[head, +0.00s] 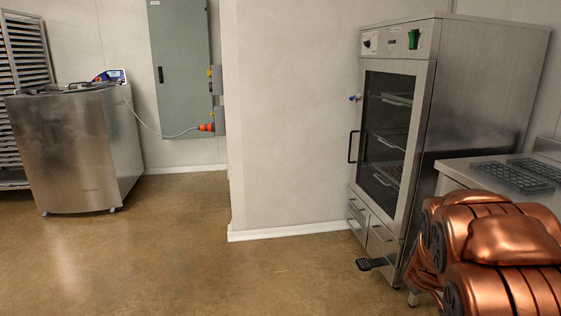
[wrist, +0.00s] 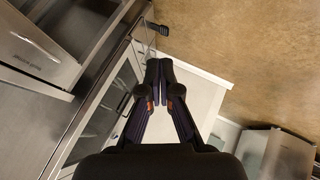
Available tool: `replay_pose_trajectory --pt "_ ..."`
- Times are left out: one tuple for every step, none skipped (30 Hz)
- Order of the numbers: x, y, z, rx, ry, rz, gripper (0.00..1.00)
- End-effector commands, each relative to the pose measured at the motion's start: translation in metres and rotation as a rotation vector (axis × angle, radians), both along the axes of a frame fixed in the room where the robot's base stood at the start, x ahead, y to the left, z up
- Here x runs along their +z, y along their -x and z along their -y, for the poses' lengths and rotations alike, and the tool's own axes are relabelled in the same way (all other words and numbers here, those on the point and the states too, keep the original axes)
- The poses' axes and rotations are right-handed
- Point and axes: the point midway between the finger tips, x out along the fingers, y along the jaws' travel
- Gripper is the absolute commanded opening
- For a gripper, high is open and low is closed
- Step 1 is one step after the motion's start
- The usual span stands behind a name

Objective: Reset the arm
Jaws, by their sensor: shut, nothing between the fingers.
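My copper-coloured arm (head: 490,250) is folded at the lower right of the head view, in front of a steel table. My gripper (wrist: 159,66) shows in the middle of the wrist view, its two dark fingers together at the tips with nothing between them. The gripper is not visible in the head view. It touches nothing that I can see.
A tall steel cabinet (head: 480,110) with a glass door stands at the right, a black pedal (head: 373,264) jutting out low. The steel table (head: 450,181) holds dark moulds (head: 520,178). A steel machine (head: 75,150) stands far left. The floor (head: 180,250) between is clear.

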Motion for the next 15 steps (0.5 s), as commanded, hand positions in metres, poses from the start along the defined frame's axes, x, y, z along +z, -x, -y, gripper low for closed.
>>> replay_pose_trajectory --pt "0.004 0.012 -0.023 0.002 -0.056 -0.024 0.0" --pt "0.004 0.02 -0.036 0.001 -0.089 -0.044 0.0" --pt "0.005 0.032 -0.052 -0.005 -0.134 -0.069 0.0" --pt "0.006 0.041 -0.065 -0.008 -0.164 -0.092 0.0" --pt "0.006 0.051 -0.076 -0.014 -0.195 -0.115 0.0" --pt "0.006 0.066 -0.092 -0.02 -0.232 -0.15 0.0" --pt "0.008 0.077 -0.102 -0.026 -0.257 -0.174 0.0" --pt "0.008 0.089 -0.113 -0.034 -0.282 -0.202 0.0" --pt "0.009 0.105 -0.126 -0.045 -0.312 -0.238 0.0" --pt "0.009 0.119 -0.136 -0.054 -0.333 -0.271 0.0" --pt "0.011 0.131 -0.145 -0.063 -0.352 -0.297 0.0" --pt "0.012 0.15 -0.156 -0.077 -0.376 -0.338 0.0" --pt "0.013 0.163 -0.164 -0.088 -0.391 -0.368 0.0" --pt "0.014 0.178 -0.171 -0.1 -0.404 -0.4 0.0" --pt "0.017 0.196 -0.18 -0.116 -0.417 -0.437 0.0"
